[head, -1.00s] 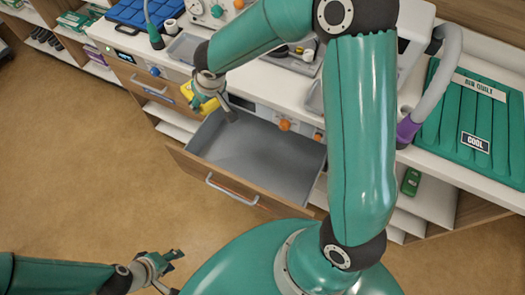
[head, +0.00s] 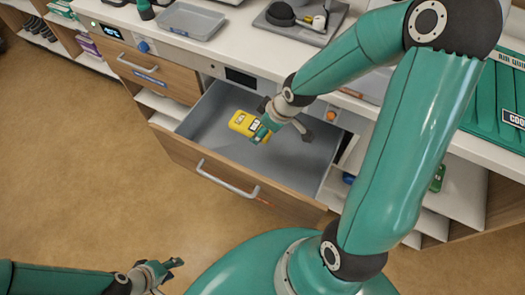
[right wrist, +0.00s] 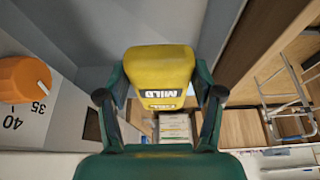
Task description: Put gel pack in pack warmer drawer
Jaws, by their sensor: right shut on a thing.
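A yellow gel pack (head: 243,123) marked "MILD" is held in my right gripper (head: 264,132). The right wrist view shows the pack (right wrist: 159,70) between the two green fingers (right wrist: 160,100). In the head view it appears over the open grey-lined drawer (head: 205,117), near its middle; its exact height above the floor of the drawer is hard to tell. The drawer has a wooden front with a pale handle (head: 227,182). My left gripper (head: 172,276) is open and empty at the lower left, away from the drawer.
An orange dial (right wrist: 24,79) marked 35 and 40 is close left in the right wrist view. Trays (head: 190,20) stand on the white counter. The brown floor in front is clear.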

